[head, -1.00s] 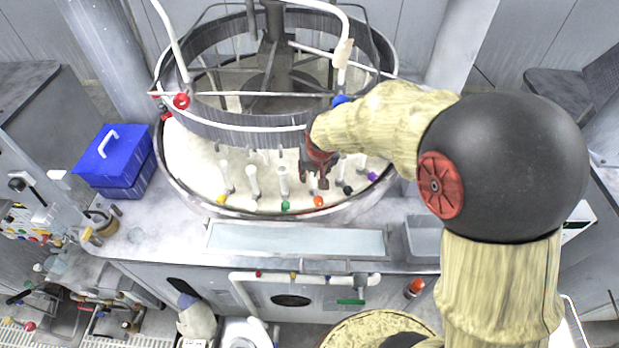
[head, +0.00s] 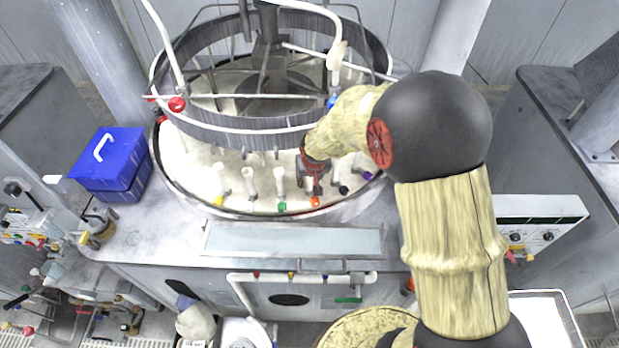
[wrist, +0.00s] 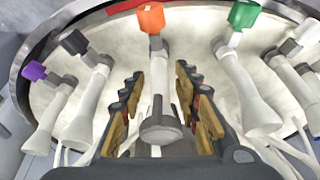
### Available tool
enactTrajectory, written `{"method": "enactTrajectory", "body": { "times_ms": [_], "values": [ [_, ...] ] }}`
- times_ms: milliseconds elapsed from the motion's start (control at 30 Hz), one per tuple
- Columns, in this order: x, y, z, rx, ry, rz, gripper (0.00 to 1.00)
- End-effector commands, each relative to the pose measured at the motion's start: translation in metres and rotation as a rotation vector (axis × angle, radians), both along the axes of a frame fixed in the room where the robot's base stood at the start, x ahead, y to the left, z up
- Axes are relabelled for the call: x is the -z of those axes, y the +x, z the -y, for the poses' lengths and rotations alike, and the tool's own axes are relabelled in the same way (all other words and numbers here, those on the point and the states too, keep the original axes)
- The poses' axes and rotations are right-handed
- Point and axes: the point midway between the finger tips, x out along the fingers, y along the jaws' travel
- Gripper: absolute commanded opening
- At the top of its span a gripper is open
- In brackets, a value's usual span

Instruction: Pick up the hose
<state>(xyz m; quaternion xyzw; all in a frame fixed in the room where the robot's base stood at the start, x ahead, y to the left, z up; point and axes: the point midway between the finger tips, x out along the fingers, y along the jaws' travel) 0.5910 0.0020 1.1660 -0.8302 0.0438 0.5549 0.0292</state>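The hose is most likely one of the white tube-like pieces with coloured ends standing around the platen basin; I cannot tell which is meant. The white tube with the orange end (wrist: 151,18) stands between my gripper's fingers (wrist: 160,100) in the wrist view. My gripper is open, with a finger on each side of the tube and visible gaps. In the head view my gripper (head: 312,184) is low at the basin's front, just behind the orange end (head: 315,202). The lower part of that tube is partly hidden by my gripper there.
Neighbouring white tubes have green (wrist: 243,14), black (wrist: 75,42) and purple (wrist: 34,71) ends, close on both sides. The basin rim (head: 250,215) curves in front. A metal ring frame (head: 240,132) stands above. A blue box (head: 110,165) sits to the left.

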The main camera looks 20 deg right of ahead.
Motion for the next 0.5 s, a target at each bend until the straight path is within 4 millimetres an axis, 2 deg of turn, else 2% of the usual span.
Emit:
{"method": "enactTrajectory", "body": {
  "times_ms": [500],
  "values": [
    [-0.0003,-0.0001,-0.0001,0.000,0.000,0.000,0.01]
  ]
}}
